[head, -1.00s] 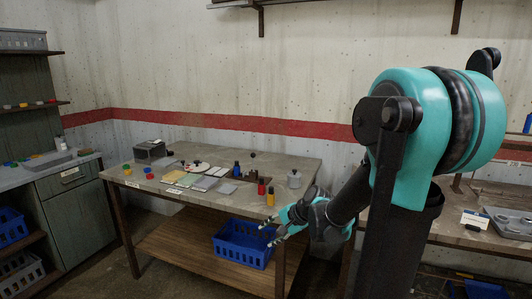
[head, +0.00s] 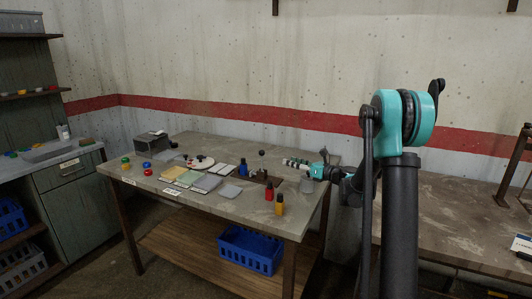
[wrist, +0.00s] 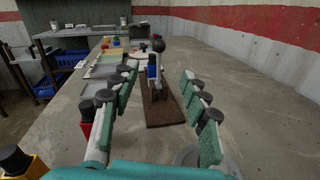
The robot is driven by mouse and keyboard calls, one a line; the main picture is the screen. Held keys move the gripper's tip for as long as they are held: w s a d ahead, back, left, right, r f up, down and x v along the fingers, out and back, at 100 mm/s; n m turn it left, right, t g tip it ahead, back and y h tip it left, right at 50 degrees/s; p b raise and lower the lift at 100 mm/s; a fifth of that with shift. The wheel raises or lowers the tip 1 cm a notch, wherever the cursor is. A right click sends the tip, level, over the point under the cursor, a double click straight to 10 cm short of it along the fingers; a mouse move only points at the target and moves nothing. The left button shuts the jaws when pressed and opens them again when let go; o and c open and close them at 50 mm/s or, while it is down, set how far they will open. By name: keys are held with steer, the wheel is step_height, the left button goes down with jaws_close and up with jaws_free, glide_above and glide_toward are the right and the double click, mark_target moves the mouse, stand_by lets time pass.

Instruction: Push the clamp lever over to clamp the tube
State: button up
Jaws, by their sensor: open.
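The clamp stands on a brown base (wrist: 165,111) on the workbench, straight ahead of my gripper (wrist: 151,70) in the wrist view. Its lever ends in a black ball knob (wrist: 158,46) and stands roughly upright, between my two fingers in that picture. In the head view the knob (head: 262,152) shows above the base (head: 260,178), to the left of my gripper (head: 292,163). My gripper is open and empty, its fingers spread and apart from the lever. I cannot clearly make out the tube; a blue shape (wrist: 152,72) shows behind the lever.
Red (head: 269,191) and yellow (head: 279,204) bottles stand at the bench front. A grey pot (head: 306,184) stands below my gripper. Flat tiles (head: 206,183), a white disc (head: 200,162) and a dark box (head: 150,146) lie farther left.

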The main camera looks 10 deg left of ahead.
mark_target(264, 153)
steer(key=x, duration=1.6)
steer(key=shift+w+a, duration=0.2)
steer(key=shift+a, duration=0.15)
jaws_close()
